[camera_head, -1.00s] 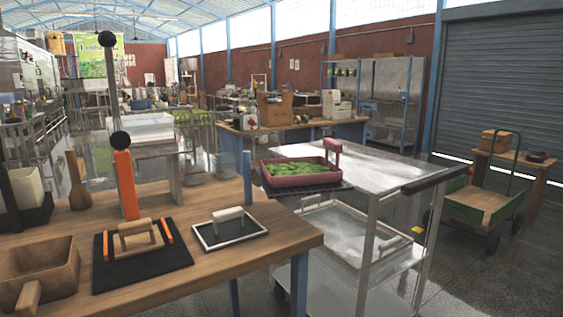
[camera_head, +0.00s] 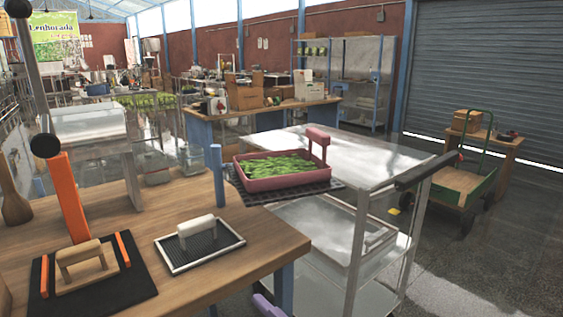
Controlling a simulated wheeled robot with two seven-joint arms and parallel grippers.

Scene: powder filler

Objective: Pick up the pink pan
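The pink pan (camera_head: 282,171) is a shallow rectangular tray filled with green leaves. It has an upright pink handle (camera_head: 318,142) at its right side. It rests on a dark mesh platform (camera_head: 333,186) beside the left end of the metal cart, past the wooden table's far right corner. Neither of my grippers can be made out. A small purple part (camera_head: 268,307) shows at the bottom edge, too cut off to identify.
The wooden table (camera_head: 215,268) at the lower left bears a white-handled framed screen (camera_head: 200,245) and a dark mat (camera_head: 130,293) with a wooden handle piece. The metal cart (camera_head: 385,160) stands right of the pan. A green hand truck (camera_head: 465,185) is farther right. Open floor lies at lower right.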

